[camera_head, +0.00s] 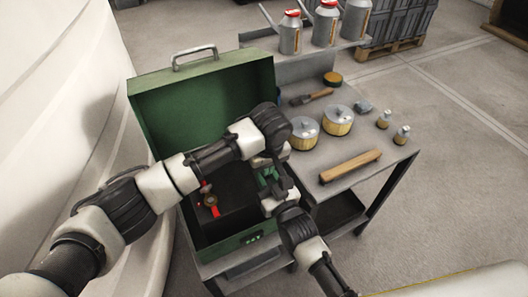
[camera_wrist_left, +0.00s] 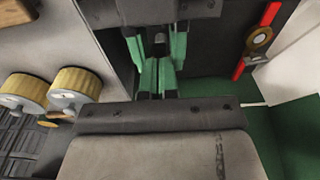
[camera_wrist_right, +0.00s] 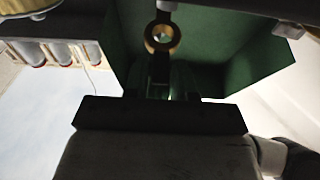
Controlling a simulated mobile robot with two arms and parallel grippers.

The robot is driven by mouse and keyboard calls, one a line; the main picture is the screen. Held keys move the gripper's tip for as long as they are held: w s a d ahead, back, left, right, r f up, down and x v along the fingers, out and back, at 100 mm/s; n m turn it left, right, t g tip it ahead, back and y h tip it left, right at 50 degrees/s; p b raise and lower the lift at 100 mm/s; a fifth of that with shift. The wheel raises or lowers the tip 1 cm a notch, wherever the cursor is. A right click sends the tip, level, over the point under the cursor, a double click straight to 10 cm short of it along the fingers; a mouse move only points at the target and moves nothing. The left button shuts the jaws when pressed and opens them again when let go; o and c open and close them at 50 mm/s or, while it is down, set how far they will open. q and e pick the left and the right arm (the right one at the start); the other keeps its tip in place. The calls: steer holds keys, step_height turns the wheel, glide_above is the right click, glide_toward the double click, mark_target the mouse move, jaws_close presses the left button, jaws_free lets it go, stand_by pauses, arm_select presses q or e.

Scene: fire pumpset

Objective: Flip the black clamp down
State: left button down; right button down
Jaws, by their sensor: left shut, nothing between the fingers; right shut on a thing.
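A black block (camera_head: 222,200) sits inside the open green case (camera_head: 200,93). A red strip (camera_head: 216,208) with a brass ring (camera_head: 210,201) is on it; both also show right of my left fingers in the left wrist view (camera_wrist_left: 260,42). My left gripper (camera_wrist_left: 157,80) is shut and empty, in the case's right part. My right gripper (camera_wrist_right: 167,88) is shut on a narrow dark piece, seemingly the black clamp (camera_wrist_right: 159,68), with a brass ring just beyond it. The clamp's base and its angle are hidden by the grippers in the head view.
The grey table (camera_head: 300,172) right of the case carries two yellow-sided round cans, a wooden bar (camera_head: 350,166), a brush (camera_head: 311,97) and small bottles. The raised lid stands behind the block. My two arms are close together over the case's right side.

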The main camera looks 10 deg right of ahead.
arm_select(q)
steer(key=shift+s+f, duration=0.15)
steer(key=shift+f, duration=0.25)
arm_select(e)
steer(key=shift+f, duration=0.1)
